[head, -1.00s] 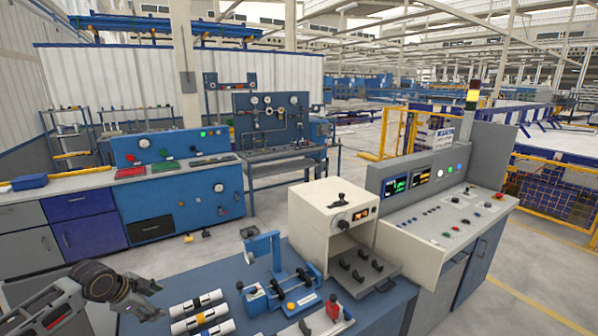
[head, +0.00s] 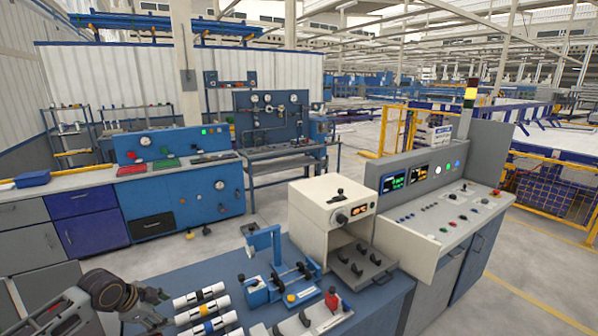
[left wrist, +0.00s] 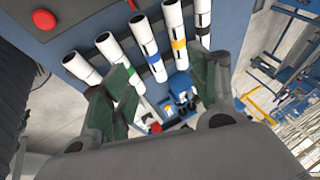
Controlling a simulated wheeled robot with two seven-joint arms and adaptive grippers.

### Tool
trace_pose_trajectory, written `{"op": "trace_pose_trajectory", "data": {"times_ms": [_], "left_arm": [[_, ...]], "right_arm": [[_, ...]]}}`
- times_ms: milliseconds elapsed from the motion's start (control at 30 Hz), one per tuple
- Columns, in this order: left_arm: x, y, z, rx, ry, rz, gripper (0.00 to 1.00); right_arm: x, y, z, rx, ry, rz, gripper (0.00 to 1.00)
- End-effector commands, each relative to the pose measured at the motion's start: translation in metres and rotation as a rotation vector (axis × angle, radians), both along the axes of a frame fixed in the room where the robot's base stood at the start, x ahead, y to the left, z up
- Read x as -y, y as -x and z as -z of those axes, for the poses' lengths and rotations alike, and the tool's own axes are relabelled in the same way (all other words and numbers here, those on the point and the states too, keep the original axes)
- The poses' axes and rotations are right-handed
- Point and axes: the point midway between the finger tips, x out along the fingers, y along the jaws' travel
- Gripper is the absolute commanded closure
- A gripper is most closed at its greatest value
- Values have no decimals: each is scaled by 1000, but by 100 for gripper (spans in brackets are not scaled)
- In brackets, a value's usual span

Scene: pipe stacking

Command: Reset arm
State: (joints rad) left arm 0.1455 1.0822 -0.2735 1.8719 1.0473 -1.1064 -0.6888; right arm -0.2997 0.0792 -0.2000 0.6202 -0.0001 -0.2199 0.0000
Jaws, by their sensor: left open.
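My left gripper (head: 160,308) is at the lower left of the head view, just left of the white pipes. In the left wrist view its two green-padded fingers (left wrist: 162,80) stand apart. Several white pipes with coloured bands lie side by side on the blue bench. The black-banded pipe (head: 200,290), the yellow-banded pipe (head: 207,327) and a green-banded pipe (left wrist: 110,46) are among them. The fingers overlap parts of the pipes in the wrist view; I cannot tell whether they touch. I see nothing held. My right gripper is not in view.
A blue fixture (head: 275,283) stands on the bench right of the pipes, with a cream box (head: 312,215) behind it. A grey control console (head: 440,225) is at the right. A red button (left wrist: 44,19) shows in the wrist view.

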Motion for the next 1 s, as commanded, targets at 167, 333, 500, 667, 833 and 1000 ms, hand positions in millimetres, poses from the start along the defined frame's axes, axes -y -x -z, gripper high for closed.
{"op": "trace_pose_trajectory", "data": {"times_ms": [167,333,500,667,833,1000], "left_arm": [[18,10,14,-17,10,-2,40],[41,25,31,-41,26,-11,40],[75,48,53,-71,48,-31,40],[105,72,69,-98,71,-68,40],[132,96,80,-119,96,-121,40],[154,121,86,-139,120,-188,40]], "right_arm": [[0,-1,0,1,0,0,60],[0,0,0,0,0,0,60],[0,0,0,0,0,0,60],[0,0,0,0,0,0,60],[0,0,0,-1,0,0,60],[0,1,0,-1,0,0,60]]}}
